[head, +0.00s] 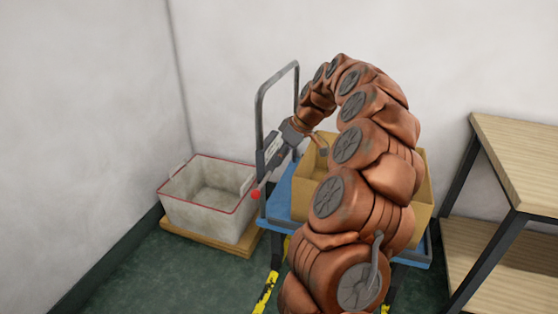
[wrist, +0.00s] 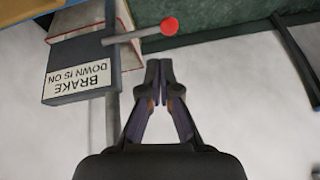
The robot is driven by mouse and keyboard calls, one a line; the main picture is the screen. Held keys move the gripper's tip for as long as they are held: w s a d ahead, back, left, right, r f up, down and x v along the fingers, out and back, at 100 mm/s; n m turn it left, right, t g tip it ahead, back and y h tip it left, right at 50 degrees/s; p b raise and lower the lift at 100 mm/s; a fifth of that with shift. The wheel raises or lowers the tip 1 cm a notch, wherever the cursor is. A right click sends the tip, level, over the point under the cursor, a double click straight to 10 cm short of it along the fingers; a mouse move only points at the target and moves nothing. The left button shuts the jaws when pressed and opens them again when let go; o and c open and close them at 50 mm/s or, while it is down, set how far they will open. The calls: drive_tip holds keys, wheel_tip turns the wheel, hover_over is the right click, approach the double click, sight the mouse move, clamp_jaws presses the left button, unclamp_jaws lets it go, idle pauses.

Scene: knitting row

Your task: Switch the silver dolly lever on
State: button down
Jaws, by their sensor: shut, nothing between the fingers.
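The silver lever (wrist: 137,36) is a short metal rod with a red ball knob (wrist: 169,26), sticking out from a dark grey brake box (wrist: 60,104). The box's white label, upside down in the wrist view, reads "BRAKE DOWN IS ON". In the head view the red knob (head: 256,194) shows at the left side of the blue dolly (head: 280,192); the rod is too small to make out there. My gripper (wrist: 164,66) is shut and empty. In the wrist view its fingertips appear just below the knob, with a visible gap. Their depth relative to the lever is unclear.
The dolly has a grey push handle (head: 259,100) and carries a cardboard box (head: 310,172), partly hidden by my arm. A whitish crate (head: 205,215) with red trim sits on a wooden base to the left. A wooden shelf table (head: 525,150) stands right.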

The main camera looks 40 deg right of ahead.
sight(258, 190)
drive_tip(key=x, duration=0.3)
drive_tip(key=b+x, duration=0.1)
drive_tip(key=x, duration=0.7)
drive_tip(key=shift+s+a, duration=0.3)
drive_tip(key=shift+a, duration=0.1)
